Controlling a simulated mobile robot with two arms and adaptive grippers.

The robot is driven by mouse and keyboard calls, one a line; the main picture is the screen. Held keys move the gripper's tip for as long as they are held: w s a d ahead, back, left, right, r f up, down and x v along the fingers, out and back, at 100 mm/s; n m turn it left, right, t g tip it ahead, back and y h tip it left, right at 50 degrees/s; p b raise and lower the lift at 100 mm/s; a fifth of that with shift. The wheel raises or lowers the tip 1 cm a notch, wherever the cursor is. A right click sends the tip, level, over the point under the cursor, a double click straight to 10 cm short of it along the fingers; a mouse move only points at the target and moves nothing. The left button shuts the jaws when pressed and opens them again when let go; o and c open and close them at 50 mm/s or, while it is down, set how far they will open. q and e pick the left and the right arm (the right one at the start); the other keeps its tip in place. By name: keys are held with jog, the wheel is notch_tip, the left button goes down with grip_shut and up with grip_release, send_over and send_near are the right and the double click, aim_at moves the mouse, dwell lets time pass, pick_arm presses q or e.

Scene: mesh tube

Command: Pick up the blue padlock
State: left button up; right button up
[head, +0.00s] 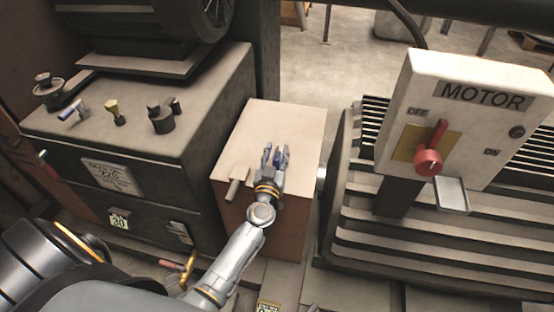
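My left gripper (276,154) is over the light top of the box in the middle, its fingers pointing away from me. The fingers are apart, and a small dark-blue shape (278,156) shows between them. It fits the blue padlock, but it is small and partly hidden by the fingers. I cannot tell whether the fingers touch it or are shut on it. My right gripper is not in view.
The box top (284,118) is mostly bare, with a small greyish block (238,182) at its left. A machine with knobs (162,118) stands left. The motor switch box (463,112) and ribbed motor housing (400,240) stand right.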

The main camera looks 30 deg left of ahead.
pick_arm(q)
jog(key=shift+w+a, duration=0.15)
jog(key=shift+w, duration=0.25)
jog(key=shift+c, duration=0.4)
grip_shut()
jog(key=shift+r, duration=0.1)
